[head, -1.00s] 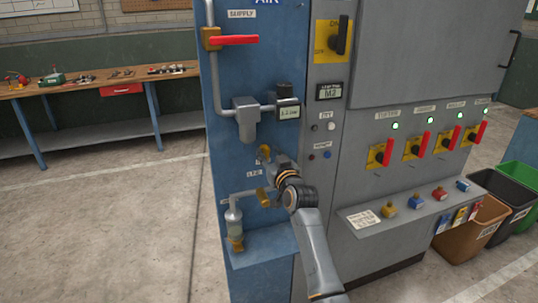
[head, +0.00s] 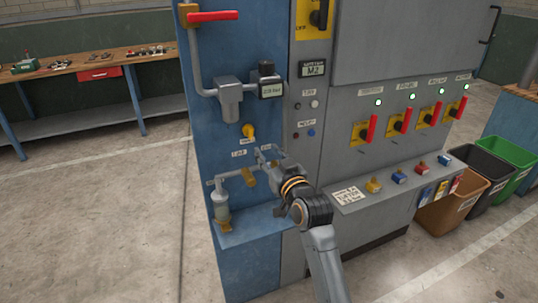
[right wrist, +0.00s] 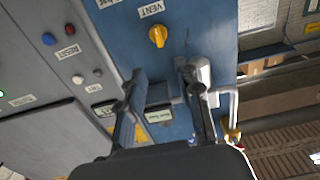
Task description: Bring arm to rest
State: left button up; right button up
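My right arm reaches up from the bottom of the head view to the front of the blue air panel (head: 160,95). My right gripper (head: 267,153) is just below and right of the yellow vent knob (head: 248,132), apart from it. In the right wrist view the two fingers (right wrist: 163,108) are spread with nothing held between them, and the vent knob (right wrist: 158,36) shows beyond the fingertips. My left gripper is not in view.
A red supply lever (head: 213,16) and a filter bowl (head: 222,205) on piping are near the arm. Bins (head: 452,205) stand beyond. A workbench (head: 90,65) is back left; floor at left is clear.

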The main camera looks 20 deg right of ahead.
dwell(0.4)
notch_tip(320, 180, down, 25)
jog(key=s+a+g, duration=0.2)
jog(key=g, duration=0.3)
jog(key=s+f+g, duration=0.1)
jog(key=s+f, duration=0.4)
jog(key=f, duration=0.2)
jog(key=s+a+f+n+g, duration=0.15)
jog(key=s+f, duration=0.25)
jog(key=f, duration=0.4)
jog(key=s+f+m+g, duration=0.1)
jog(key=s+f+g, duration=0.1)
jog(key=s+f, duration=0.4)
jog(key=s+d+f+g, duration=0.1)
jog(key=s+f+g, duration=0.3)
jog(key=s+f, duration=1.35)
jog(key=s+d+f+g, duration=0.1)
jog(key=s+f, duration=0.1)
jog(key=s, duration=0.9)
jog(key=s+d+f+n+g, duration=0.1)
jog(key=s+f+g, duration=0.1)
jog(key=s, duration=1)
jog(key=shift+d+f+h, duration=0.3)
jog(key=shift+f, duration=0.25)
